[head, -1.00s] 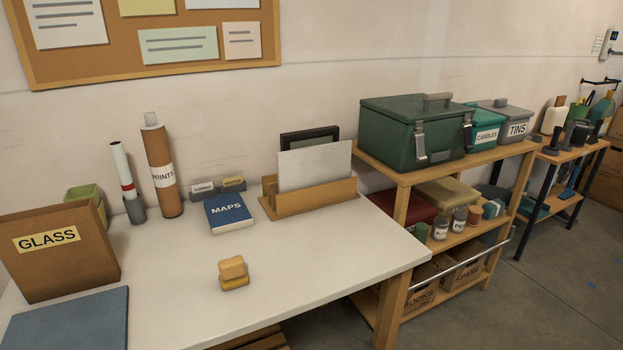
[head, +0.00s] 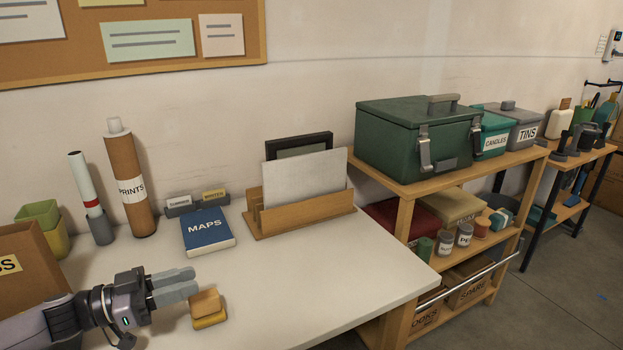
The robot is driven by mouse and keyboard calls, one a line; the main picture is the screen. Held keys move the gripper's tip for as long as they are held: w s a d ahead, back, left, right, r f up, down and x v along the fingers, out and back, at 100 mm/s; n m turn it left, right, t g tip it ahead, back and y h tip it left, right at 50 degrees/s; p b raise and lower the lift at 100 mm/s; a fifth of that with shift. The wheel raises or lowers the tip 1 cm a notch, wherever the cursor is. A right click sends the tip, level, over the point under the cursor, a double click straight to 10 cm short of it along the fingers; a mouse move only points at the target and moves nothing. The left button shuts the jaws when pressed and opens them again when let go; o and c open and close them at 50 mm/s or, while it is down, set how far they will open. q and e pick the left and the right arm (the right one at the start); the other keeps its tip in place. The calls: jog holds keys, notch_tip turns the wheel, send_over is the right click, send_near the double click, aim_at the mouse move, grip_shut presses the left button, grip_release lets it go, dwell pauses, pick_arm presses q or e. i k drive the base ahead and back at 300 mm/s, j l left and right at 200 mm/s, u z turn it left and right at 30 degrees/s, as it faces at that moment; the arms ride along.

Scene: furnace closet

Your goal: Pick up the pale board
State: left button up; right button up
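The pale board (head: 304,176) is a light grey-white panel. It stands upright, leaning slightly, in a wooden rack (head: 318,207) at the back of the white table, in front of a dark frame (head: 300,146). The rack's front rail hides its lower edge. My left gripper (head: 196,282) is over the front left of the table, well short of the board and beside a small yellow-and-wood block (head: 207,306). Its two fingers point right and look close together; the gap between them is unclear. I see nothing held in it. My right gripper is not in view.
A PRINTS tube (head: 130,185) stands further left. A shelf with a green case (head: 415,135) stands to the right. The table's front right is clear (head: 330,280).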

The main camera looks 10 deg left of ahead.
aim_at(301, 178)
jog(key=i, duration=1.05)
